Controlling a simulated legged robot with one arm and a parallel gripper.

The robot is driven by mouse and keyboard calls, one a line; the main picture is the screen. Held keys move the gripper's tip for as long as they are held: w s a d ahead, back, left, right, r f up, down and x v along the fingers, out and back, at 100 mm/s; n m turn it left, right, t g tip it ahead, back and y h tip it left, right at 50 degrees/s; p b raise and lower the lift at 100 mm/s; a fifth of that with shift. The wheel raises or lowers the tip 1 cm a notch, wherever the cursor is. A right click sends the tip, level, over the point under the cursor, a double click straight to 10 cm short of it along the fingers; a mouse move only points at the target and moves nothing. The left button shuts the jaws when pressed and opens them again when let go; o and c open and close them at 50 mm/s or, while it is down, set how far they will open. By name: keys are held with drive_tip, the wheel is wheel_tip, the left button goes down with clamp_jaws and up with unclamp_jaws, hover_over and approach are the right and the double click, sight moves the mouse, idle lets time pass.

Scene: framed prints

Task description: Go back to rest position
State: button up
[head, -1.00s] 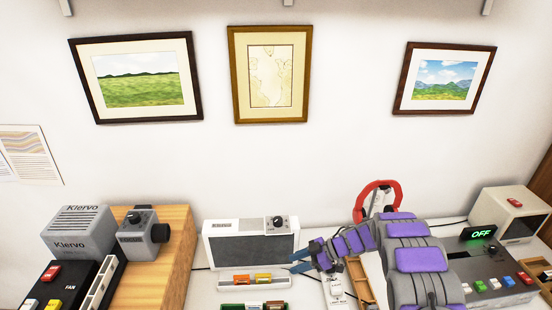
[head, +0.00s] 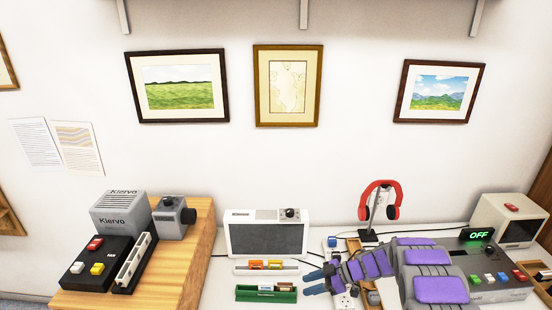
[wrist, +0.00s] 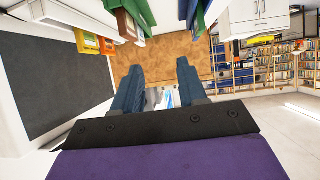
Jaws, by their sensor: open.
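My gripper (head: 313,282) is over the white desk, at the end of my purple and grey arm, right of the green tray. In the wrist view my gripper (wrist: 158,88) shows two blue fingers spread apart with nothing held between them. The arm reaches in from the lower right and hides part of the desk top.
A wooden block (head: 190,262) with grey devices is left. Three framed prints hang above.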

drive_tip(key=w+d+r+m+t+h, duration=0.3)
drive_tip(key=w+d+r+t+h, duration=0.15)
drive_tip(key=w+r, duration=0.3)
drive_tip(key=w+d+r+m+t+h, duration=0.25)
drive_tip(key=w+d+r+t, duration=0.35)
drive_tip(key=r, duration=0.3)
drive_tip(key=s+d+r+m+h, duration=0.65)
drive_tip(key=d+r+h, duration=0.25)
drive_tip(key=r, duration=0.3)
drive_tip(key=s+m+g+h, duration=0.2)
drive_tip(key=s+m+g, duration=0.35)
drive_tip(key=s, duration=1.55)
drive_tip(key=s+a+f+g+y, duration=0.1)
drive_tip(key=s+a+g+y, duration=0.1)
drive_tip(key=s+a, duration=0.3)
drive_tip(key=s+a+f+g+y, duration=0.2)
drive_tip(key=s+a, duration=0.4)
drive_tip(key=s, duration=0.8)
drive_tip(key=s+a+f+g+y, duration=0.1)
drive_tip(key=s+a+g, duration=0.2)
drive_tip(key=s+a, duration=0.3)
drive_tip(key=s, duration=0.3)
drive_tip(key=shift+s+f+y, duration=0.15)
drive_tip(key=shift+s+y, duration=0.25)
